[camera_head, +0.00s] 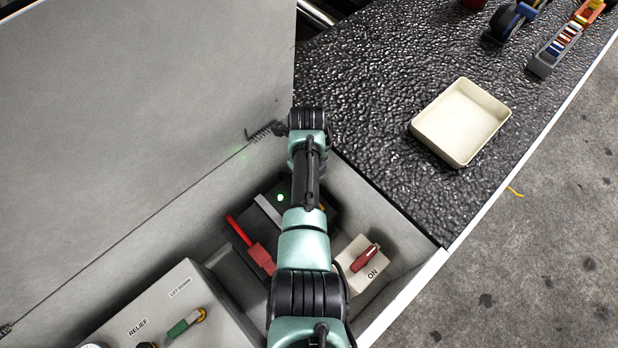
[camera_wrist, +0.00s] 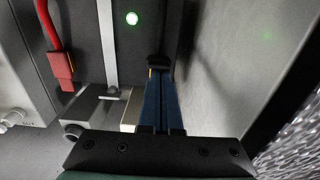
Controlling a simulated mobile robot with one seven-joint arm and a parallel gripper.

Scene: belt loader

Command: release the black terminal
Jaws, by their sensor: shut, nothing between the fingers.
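My gripper (camera_wrist: 158,72) shows in the wrist view, its blue fingers shut together with nothing between them. A black piece (camera_wrist: 157,62) with a black cable running up from it sits right at the fingertips; it looks like the black terminal. I cannot tell whether the fingers touch it, or whether it is seated on its post. The dark battery (camera_wrist: 90,30) lies left of it, with a metal strap across it. In the head view my arm hides the gripper and the black terminal.
A red terminal (camera_wrist: 60,66) with a red cable is at left; it also shows in the head view (camera_head: 262,258). A red ON switch (camera_head: 365,258) is right of my arm. Compartment walls and a raised lid (camera_head: 150,100) stand close. A cream tray (camera_head: 462,122) is outside.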

